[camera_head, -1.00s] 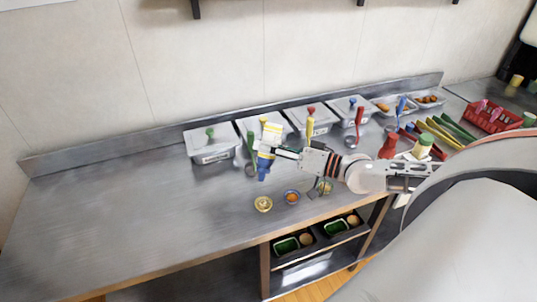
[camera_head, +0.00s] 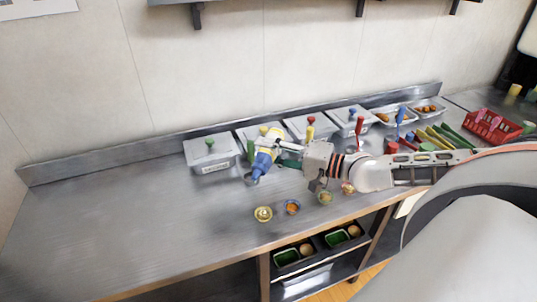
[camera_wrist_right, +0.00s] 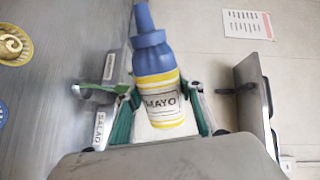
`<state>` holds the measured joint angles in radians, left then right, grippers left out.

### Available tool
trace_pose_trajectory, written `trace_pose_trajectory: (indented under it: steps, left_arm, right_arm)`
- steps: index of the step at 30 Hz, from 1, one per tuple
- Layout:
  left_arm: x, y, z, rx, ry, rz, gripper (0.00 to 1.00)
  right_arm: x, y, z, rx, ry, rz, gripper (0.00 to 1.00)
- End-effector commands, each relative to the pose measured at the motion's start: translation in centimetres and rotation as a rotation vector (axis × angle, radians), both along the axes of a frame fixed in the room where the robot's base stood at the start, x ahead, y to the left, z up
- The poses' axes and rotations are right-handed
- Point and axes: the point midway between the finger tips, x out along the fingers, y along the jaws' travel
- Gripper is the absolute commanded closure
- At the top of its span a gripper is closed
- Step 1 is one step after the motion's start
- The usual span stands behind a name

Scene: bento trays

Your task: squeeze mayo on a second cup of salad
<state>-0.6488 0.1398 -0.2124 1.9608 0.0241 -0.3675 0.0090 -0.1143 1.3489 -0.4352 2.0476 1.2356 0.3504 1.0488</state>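My right gripper (camera_head: 285,153) is shut on the mayo bottle (camera_head: 266,150), a white, yellow and blue squeeze bottle. The bottle is tilted, its blue nozzle pointing down and left, above the counter. The right wrist view shows the bottle's MAYO label (camera_wrist_right: 161,104) between the green fingers (camera_wrist_right: 163,118). Small cups stand in a row near the counter's front edge: a yellow-rimmed one (camera_head: 263,213) with a pale swirl, a blue-rimmed one (camera_head: 292,207) with orange contents, and two more (camera_head: 325,197) under my right arm. The bottle is apart from them. My left gripper is out of view.
Lidded metal containers (camera_head: 212,153) line the back of the steel counter (camera_head: 130,220), with coloured-handled ladles near them. A red basket (camera_head: 490,127) and coloured items lie to the right. Dark trays (camera_head: 293,254) sit on the shelf below. The left counter is clear.

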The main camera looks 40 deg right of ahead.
Motion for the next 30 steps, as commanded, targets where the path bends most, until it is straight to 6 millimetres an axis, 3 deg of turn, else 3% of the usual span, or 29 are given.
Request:
trace_pose_trajectory:
  steps: [10,30]
  left_arm:
    - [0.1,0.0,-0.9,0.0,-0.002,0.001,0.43]
    - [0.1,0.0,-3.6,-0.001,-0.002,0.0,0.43]
  right_arm:
    - [0.0,0.0,0.4,0.162,0.098,0.001,0.67]
    - [0.0,0.0,1.5,0.739,0.455,0.001,0.67]
